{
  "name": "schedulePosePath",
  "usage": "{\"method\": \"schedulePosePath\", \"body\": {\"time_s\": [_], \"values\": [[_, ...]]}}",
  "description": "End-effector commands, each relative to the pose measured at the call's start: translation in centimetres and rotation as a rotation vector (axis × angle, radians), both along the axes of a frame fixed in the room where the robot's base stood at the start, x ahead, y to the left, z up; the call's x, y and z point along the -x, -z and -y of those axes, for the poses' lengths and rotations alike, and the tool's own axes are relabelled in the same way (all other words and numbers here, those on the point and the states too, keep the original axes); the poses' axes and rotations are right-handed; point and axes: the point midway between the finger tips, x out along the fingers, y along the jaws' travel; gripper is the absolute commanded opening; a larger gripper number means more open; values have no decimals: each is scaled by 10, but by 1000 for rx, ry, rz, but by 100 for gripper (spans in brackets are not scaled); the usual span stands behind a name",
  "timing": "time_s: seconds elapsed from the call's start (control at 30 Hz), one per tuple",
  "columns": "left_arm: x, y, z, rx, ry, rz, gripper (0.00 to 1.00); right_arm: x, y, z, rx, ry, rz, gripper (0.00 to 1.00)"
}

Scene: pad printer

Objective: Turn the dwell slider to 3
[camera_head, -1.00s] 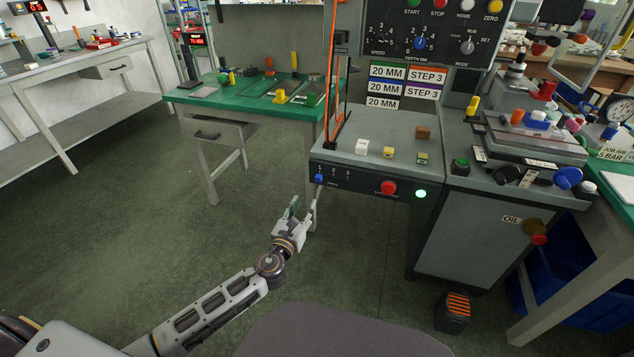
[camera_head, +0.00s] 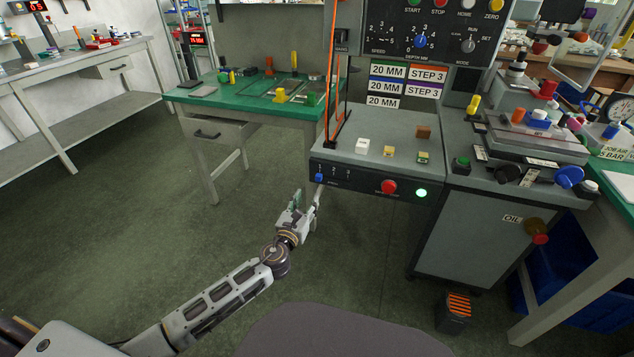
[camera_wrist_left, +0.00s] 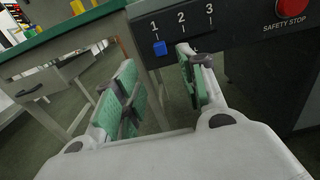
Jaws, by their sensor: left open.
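The dwell slider is a small blue knob (camera_head: 319,177) on the dark front panel of the machine, at the left end of a scale marked 1, 2, 3. In the left wrist view the blue knob (camera_wrist_left: 160,48) sits below the mark 1. My left gripper (camera_head: 306,196) is just below and slightly left of the panel. In the left wrist view its green-padded fingers (camera_wrist_left: 158,88) are spread apart and empty, with the knob beyond them and between their directions. The knob appears untouched. My right gripper is not in view.
A red safety stop button (camera_head: 389,187) and a lit green lamp (camera_head: 421,193) are right of the slider on the same panel. A green-topped bench (camera_head: 215,102) stands behind at left. The floor (camera_head: 150,210) around my left arm is clear.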

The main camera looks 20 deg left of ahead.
Motion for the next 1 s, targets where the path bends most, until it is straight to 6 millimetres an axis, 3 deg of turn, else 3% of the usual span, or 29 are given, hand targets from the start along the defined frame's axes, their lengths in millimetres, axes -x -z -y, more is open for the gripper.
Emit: {"method": "schedulePosePath", "body": {"time_s": [0.43,1.0], "values": [[-38,0,1,1,0,2,41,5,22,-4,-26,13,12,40],[-86,0,3,1,1,2,41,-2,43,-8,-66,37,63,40]]}}
